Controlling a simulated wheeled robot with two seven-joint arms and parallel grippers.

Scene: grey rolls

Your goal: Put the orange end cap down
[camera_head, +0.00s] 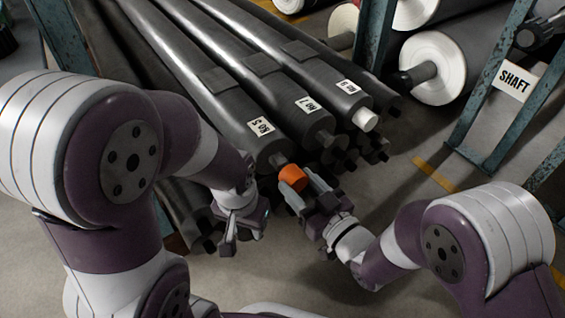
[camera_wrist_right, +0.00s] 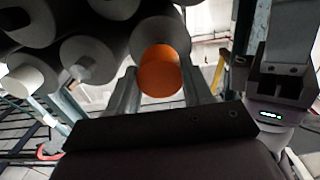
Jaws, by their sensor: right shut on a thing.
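The orange end cap (camera_head: 292,178) is between the fingers of my right gripper (camera_head: 303,187), which is shut on it. It is at the near end of the dark roll labelled NO 5 (camera_head: 240,120), in front of that roll's shaft. In the right wrist view the orange end cap (camera_wrist_right: 160,72) covers part of the roll's end face (camera_wrist_right: 155,35). I cannot tell whether the cap touches the shaft. My left gripper (camera_head: 228,243) hangs to the left, below the rolls, apart from the cap. Its fingers look slightly apart, with nothing between them.
Other dark rolls lie side by side, including the one labelled NO 7 (camera_head: 300,110). A white cap (camera_head: 365,120) is on the end of the right roll. A teal rack (camera_head: 500,90) with a SHAFT sign (camera_head: 514,81) stands at right. The floor (camera_head: 400,180) between is clear.

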